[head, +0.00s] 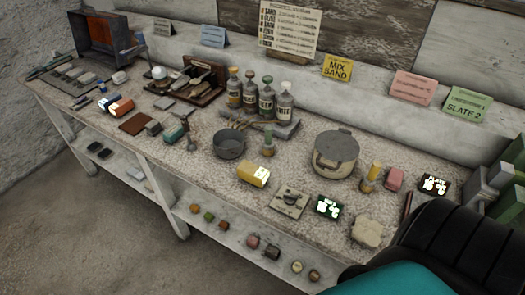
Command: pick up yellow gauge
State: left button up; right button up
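A yellow, rounded block with a pale end face (254,174) lies on the speckled bench top, right of a dark pan; it may be the yellow gauge. A second yellow thing, a short upright yellow-topped piece (371,175), stands right of the lidded pot. I cannot tell for certain which is the gauge. Neither of my grippers shows in the head view.
The bench (217,192) is crowded. A dark pan (229,147), a lidded pot (336,153), several bottles (266,98) and a latch-like plate (288,202) stand around the yellow block. A lower shelf (225,232) holds small blocks. Bare floor lies in front.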

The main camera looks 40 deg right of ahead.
aim_at(255, 176)
jog(key=i+j+z, duration=0.2)
jog(key=i+j, duration=0.15)
jog(key=i, duration=0.2)
jog(key=i+j+z, duration=0.15)
jog(key=i+j, duration=0.3)
jog(key=i, duration=0.1)
